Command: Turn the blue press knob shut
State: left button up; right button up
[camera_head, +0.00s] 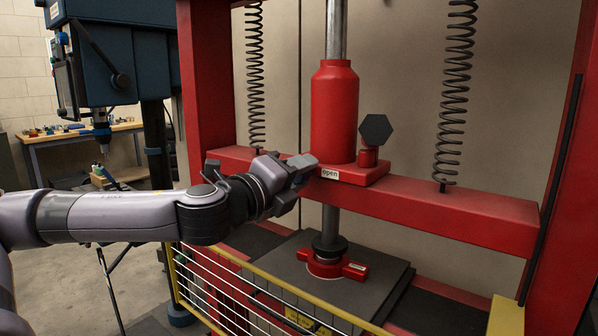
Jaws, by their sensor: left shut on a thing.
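The red press jack (335,115) stands on the red crossbeam (450,205) of the press. A white label (330,174) reading "open" is on the front of its base. My left gripper (302,172) reaches in from the left and is shut at the left end of that base, just left of the label. The thing between its fingers is mostly hidden, and no blue shows there; by its place it appears to be the press knob. A dark hexagonal knob (376,130) stands upright on a small red post at the right of the jack. My right gripper is out of view.
Dark coil springs hang on both sides of the jack (255,75) (457,90). A yellow-framed wire guard (260,283) stands in front below. A blue drill press (130,55) and a workbench (85,133) are at the left. Red frame posts flank the press.

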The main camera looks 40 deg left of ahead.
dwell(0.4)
pick_arm(q)
jog(key=o, duration=1)
jog(key=shift+o, duration=0.2)
jog(key=shift+s, duration=0.15)
jog(key=s+b, duration=0.7)
jog(key=b, duration=0.1)
jog(key=shift+d+b, duration=0.3)
jog(key=shift+d, duration=0.1)
jog(key=shift+w+f, duration=0.1)
